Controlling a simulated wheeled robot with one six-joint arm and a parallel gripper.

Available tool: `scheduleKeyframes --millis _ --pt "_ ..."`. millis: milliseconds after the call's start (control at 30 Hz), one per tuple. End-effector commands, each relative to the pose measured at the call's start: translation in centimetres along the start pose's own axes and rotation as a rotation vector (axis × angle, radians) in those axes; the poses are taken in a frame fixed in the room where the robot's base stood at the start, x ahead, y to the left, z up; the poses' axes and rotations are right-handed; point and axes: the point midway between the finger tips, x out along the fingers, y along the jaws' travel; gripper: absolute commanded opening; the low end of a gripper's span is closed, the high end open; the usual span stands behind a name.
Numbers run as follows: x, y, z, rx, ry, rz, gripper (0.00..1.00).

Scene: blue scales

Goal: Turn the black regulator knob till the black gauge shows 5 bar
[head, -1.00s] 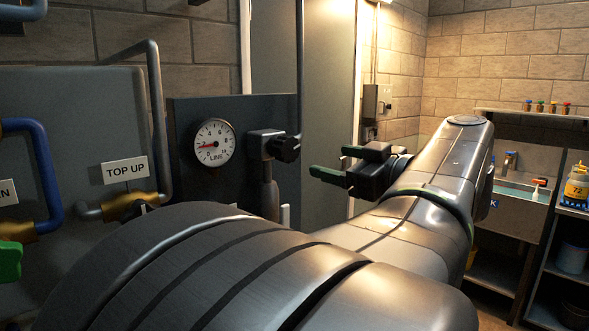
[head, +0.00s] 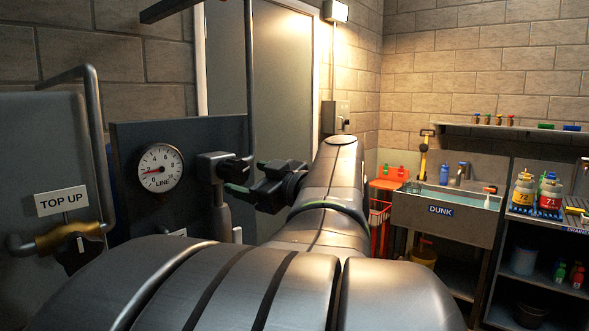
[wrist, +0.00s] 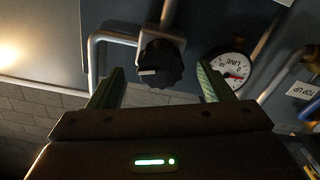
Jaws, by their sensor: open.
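The black regulator knob (head: 238,168) sticks out of its grey body on the dark panel, right of the gauge. In the wrist view the ribbed knob (wrist: 160,65) shows a pale mark on its face. The black-rimmed gauge (head: 160,167) has a white face marked LINE; its red needle points left, between 0 and 4, at roughly 2. It shows inverted in the wrist view (wrist: 232,69). My gripper (head: 247,177) is open and empty at the knob. In the wrist view its green-lined fingers lie either side of the knob, with visible gaps; exact depth is unclear.
Grey pipes run beside the knob, one bent pipe (wrist: 95,50) close to a finger in the wrist view. A TOP UP valve (head: 70,238) is left of the panel. A DUNK sink (head: 445,212) and shelves stand at the right, apart from my arm.

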Motion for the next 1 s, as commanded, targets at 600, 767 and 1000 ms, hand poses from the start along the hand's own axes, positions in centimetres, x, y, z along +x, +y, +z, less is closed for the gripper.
scheduleKeyframes --millis 600,767,1000 --pt "5.1 0.0 0.0 0.000 0.000 0.000 0.74" --pt "5.0 0.0 0.0 0.000 0.000 0.000 0.74" --pt "5.0 0.0 0.0 0.000 0.000 0.000 0.29"
